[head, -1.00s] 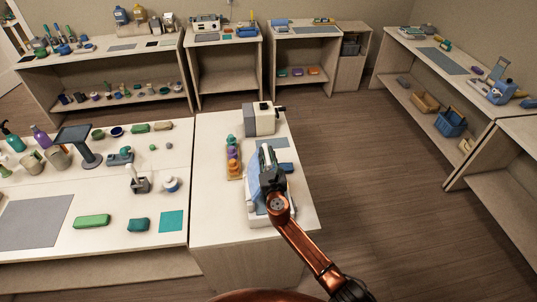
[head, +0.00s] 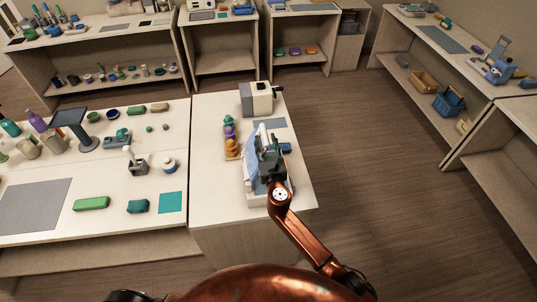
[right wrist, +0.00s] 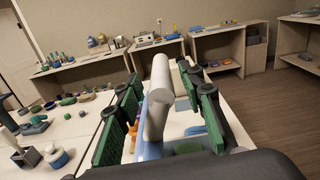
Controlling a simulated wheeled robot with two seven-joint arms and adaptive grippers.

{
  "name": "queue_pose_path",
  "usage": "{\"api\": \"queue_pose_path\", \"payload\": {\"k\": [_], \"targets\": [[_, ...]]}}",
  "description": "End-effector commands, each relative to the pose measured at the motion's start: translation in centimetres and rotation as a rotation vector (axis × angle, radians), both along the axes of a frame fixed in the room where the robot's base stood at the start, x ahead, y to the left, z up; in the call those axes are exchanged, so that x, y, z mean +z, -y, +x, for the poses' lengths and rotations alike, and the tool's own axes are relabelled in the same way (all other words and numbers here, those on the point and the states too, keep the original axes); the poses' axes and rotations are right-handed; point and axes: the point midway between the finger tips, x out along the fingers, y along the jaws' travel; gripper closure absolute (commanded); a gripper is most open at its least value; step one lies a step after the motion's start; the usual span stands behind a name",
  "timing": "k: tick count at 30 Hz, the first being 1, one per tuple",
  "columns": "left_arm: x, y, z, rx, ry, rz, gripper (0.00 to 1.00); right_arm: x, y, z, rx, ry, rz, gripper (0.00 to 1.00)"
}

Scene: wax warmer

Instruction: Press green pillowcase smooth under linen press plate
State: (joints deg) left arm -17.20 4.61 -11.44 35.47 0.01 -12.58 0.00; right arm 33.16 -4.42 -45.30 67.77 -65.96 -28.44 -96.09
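The linen press (head: 254,198) stands on the middle table, with its pale blue plate (head: 250,158) raised and tilted up. My right gripper (head: 268,152) is at the press, in front of the plate, and hides much of it. In the right wrist view its green-padded fingers (right wrist: 160,112) are spread on either side of a thick white bar (right wrist: 159,88), with gaps visible. A green patch (right wrist: 188,147) shows low between the fingers; I cannot tell whether it is the pillowcase. My left gripper is not in view.
A white cranked machine (head: 257,98) stands behind the press. A wooden rack with coloured pieces (head: 231,140) is to its left. The left table holds a teal square (head: 171,202), a green block (head: 91,203) and a grey mat (head: 34,207). The floor to the right is clear.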

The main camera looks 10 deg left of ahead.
Motion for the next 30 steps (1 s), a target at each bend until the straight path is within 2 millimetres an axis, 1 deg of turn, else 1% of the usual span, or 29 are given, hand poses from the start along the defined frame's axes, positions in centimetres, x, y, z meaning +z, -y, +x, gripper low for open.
{"api": "queue_pose_path", "payload": {"k": [1, 6, 12, 18, 30], "targets": [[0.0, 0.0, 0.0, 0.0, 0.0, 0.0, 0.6, -0.1, 0.5, -1.0, 0.0, -0.002, 0.002, 0.64], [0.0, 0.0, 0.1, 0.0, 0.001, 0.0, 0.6, -0.1, 1.8, -3.9, 0.001, -0.002, 0.001, 0.64], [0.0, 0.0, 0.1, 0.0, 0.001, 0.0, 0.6, -0.1, 2.9, -6.3, 0.001, -0.002, -0.001, 0.64], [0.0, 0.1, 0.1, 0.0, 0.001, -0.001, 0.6, 0.0, 3.2, -7.2, 0.001, -0.001, 0.0, 0.64], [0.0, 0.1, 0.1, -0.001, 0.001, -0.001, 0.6, 0.0, 3.2, -7.2, 0.001, -0.001, 0.0, 0.64]]}}
